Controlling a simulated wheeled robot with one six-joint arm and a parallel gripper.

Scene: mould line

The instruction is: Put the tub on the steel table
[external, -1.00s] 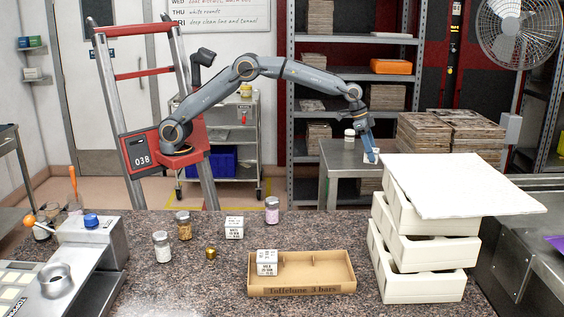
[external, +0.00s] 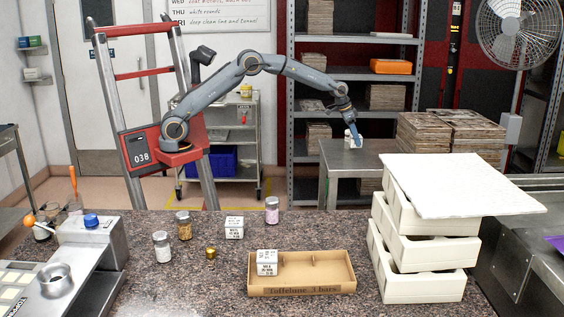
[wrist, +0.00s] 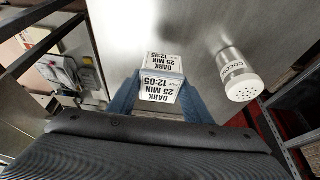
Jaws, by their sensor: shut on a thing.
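The tub (wrist: 160,88) is a small white one with black "DARK 25 MIN 12:05" print. In the wrist view it sits between the blue fingers of my gripper (wrist: 158,100), which is shut on it. In the external view my gripper (external: 357,141) points down over the steel table (external: 378,157), and the tub is not clearly visible there. The table's grey top (wrist: 195,25) lies behind the tub in the wrist view. I cannot tell whether the tub touches it.
A white-capped cocoa shaker (wrist: 237,75) stands on the steel table beside the tub. The granite counter (external: 200,290) holds jars, another white tub (external: 234,228) and a cardboard tray (external: 315,290) with a tub in it. Stacked white moulds (external: 420,280) stand at right.

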